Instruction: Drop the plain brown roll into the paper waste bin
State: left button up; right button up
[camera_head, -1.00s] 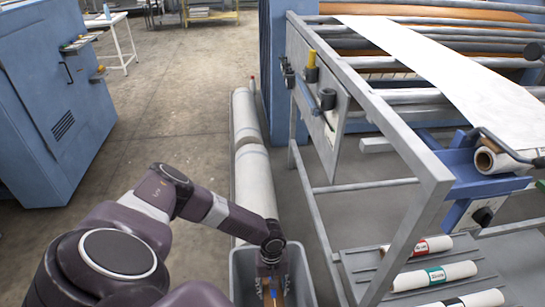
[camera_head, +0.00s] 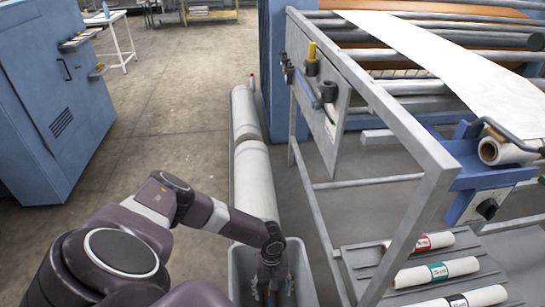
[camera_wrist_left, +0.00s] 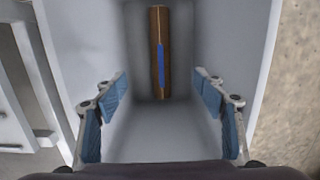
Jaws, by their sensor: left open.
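The grey paper waste bin (camera_head: 306,275) stands at the bottom centre of the head view. My left gripper (camera_head: 270,284) is over its mouth, pointing down. In the left wrist view its fingers with blue pads (camera_wrist_left: 160,90) are spread wide with nothing between them. The plain brown roll (camera_wrist_left: 159,25) lies inside the bin (camera_wrist_left: 92,40), beyond the fingertips and apart from them. A blue strip shows along the roll. In the head view the roll is almost wholly hidden by my gripper. My right gripper is not in view.
Large pale rolls (camera_head: 254,178) lie on the floor behind the bin. The machine's grey frame (camera_head: 405,130) and a rack (camera_head: 375,262) with several small labelled white rolls (camera_head: 436,272) stand to the right. A blue cabinet (camera_head: 55,100) stands left; open floor lies between.

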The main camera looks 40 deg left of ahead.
pick_arm(q)
notch_tip(320, 180, up, 12)
jog(key=a, duration=0.1)
jog(key=shift+w, duration=0.45)
jog(key=shift+f, duration=0.1)
dwell(0.9)
